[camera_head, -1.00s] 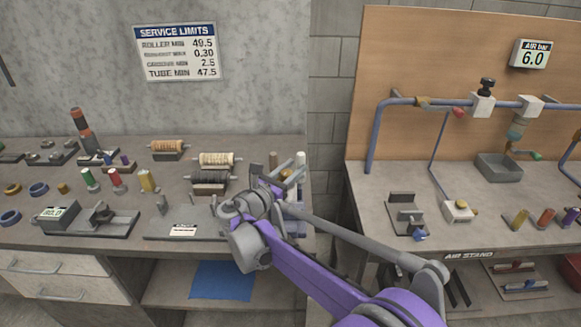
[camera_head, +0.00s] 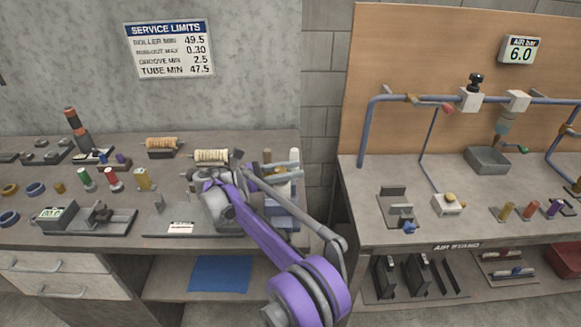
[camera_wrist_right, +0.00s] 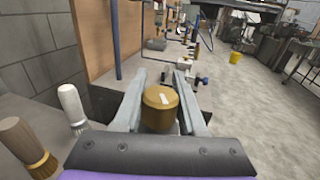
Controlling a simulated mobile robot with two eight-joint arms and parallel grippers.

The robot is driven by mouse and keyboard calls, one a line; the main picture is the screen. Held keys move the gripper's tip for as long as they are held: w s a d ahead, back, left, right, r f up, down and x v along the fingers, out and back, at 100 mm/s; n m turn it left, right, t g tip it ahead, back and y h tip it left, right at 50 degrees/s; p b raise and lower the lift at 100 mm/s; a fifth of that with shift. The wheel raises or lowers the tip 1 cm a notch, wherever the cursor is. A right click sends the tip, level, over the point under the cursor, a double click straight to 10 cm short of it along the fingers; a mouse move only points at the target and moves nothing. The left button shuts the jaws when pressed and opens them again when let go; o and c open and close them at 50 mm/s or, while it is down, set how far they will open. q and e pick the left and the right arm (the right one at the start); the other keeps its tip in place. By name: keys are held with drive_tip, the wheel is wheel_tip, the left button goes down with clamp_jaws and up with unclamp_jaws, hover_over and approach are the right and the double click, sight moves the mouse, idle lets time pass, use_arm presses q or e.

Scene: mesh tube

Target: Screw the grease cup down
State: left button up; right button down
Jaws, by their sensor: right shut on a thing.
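In the right wrist view a brass-coloured round cup (camera_wrist_right: 160,108), with a pale mark on its top, sits between the two grey fingers of my right gripper (camera_wrist_right: 161,78). I take it to be the grease cup; the gripper is shut on it. In the head view my right gripper (camera_head: 287,170) is at the right end of the left bench, its fingers pointing right. The cup is too small and covered there to make out, and whatever is under it is hidden. My left gripper is in neither view.
A wooden-handled brush (camera_wrist_right: 28,147) and a white-handled one (camera_wrist_right: 73,108) stand close to the left of the fingers in the wrist view. Rollers (camera_head: 212,157) lie behind my arm on the bench (camera_head: 110,232). A gap separates it from the air stand (camera_head: 455,235).

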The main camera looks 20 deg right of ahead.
idle(0.5)
drive_tip(key=shift+c, duration=2.3)
unclamp_jaws()
drive_tip(key=shift+a, duration=0.1)
